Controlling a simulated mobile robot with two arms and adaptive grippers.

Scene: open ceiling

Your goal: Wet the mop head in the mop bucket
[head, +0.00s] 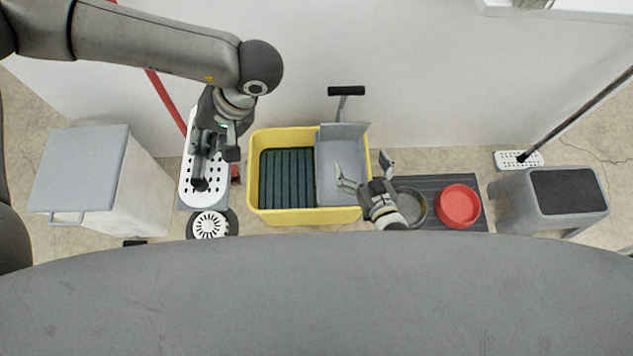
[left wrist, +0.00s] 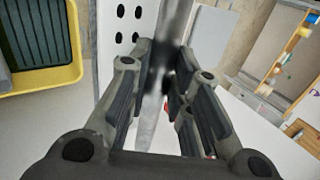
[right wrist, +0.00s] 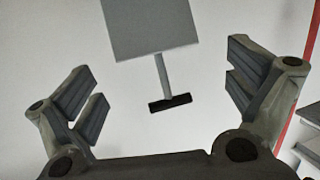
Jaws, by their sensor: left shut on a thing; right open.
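The yellow mop bucket (head: 310,216) stands in the middle of the head view, with a dark ribbed inside on the left and a grey wringer (head: 344,155) on the right. A white perforated mop head (head: 190,192) is left of the bucket, outside its rim; its height is unclear. My left gripper (head: 216,150) is above this mop head, shut on a grey mop handle (left wrist: 168,45), which runs between the fingers in the left wrist view. My right gripper (head: 365,172) is open and empty by the bucket's right edge, facing the wringer's black lever (right wrist: 170,103).
A white cabinet with a grey top (head: 82,168) stands left. A red pole (head: 165,98) is behind my left arm. Right of the bucket are a red bowl (head: 458,205), a grey stool-like bin (head: 568,192) and another mop (head: 518,160). A wall runs behind.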

